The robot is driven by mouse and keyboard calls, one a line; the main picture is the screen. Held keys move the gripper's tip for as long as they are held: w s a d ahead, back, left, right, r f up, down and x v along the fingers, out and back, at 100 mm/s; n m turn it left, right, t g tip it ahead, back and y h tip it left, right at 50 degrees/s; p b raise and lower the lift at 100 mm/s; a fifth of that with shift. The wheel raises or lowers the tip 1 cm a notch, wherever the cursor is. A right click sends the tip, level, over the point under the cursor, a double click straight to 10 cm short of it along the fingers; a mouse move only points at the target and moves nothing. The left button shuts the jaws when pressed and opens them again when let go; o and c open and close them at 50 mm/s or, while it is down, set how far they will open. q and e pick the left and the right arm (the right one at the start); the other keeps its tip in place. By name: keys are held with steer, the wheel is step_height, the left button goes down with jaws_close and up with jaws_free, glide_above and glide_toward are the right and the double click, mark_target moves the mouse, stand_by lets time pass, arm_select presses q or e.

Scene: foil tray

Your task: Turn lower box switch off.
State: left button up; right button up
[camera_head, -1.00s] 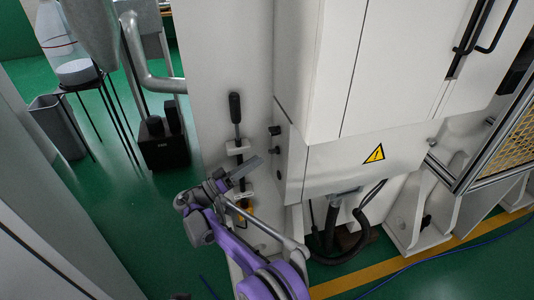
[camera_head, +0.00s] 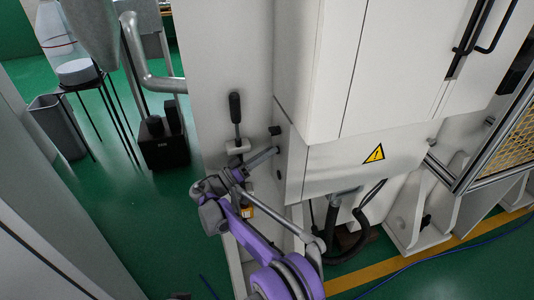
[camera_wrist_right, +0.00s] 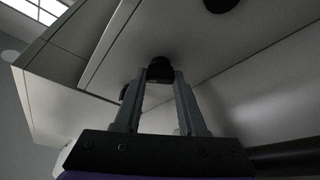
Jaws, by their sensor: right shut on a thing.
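The white box (camera_head: 296,165) has small black switches on its left side face. The upper switch (camera_head: 275,130) stands clear of my gripper. My right gripper (camera_head: 272,152) reaches in from below, with its fingertips at the lower box switch, which they mostly hide in the head view. In the right wrist view the black lower switch (camera_wrist_right: 160,69) sits between the tips of my right gripper (camera_wrist_right: 161,76), which is shut on it. Whether the switch is turned on or off cannot be told. My left gripper is not in view.
A black-handled lever (camera_head: 235,108) is on the white panel left of the box, close to my right arm. Black hoses (camera_head: 335,225) hang below the box. A dark bin (camera_head: 58,125) and a black floor unit (camera_head: 165,150) stand at the left.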

jaws_close()
steer(key=shift+n, duration=0.4)
steer(key=n+y, duration=0.1)
steer(key=n, duration=0.2)
steer(key=n+y+p, duration=0.1)
steer(key=n+y, duration=0.1)
steer(key=n, duration=0.2)
steer(key=n+y, duration=0.1)
steer(key=n, duration=0.3)
steer(key=shift+s+r+y+p, duration=0.1)
steer(key=shift+r+y+p, duration=0.05)
steer(key=shift+y+p, duration=0.15)
steer(key=shift+n, duration=0.3)
steer(key=o, duration=0.9)
jaws_free()
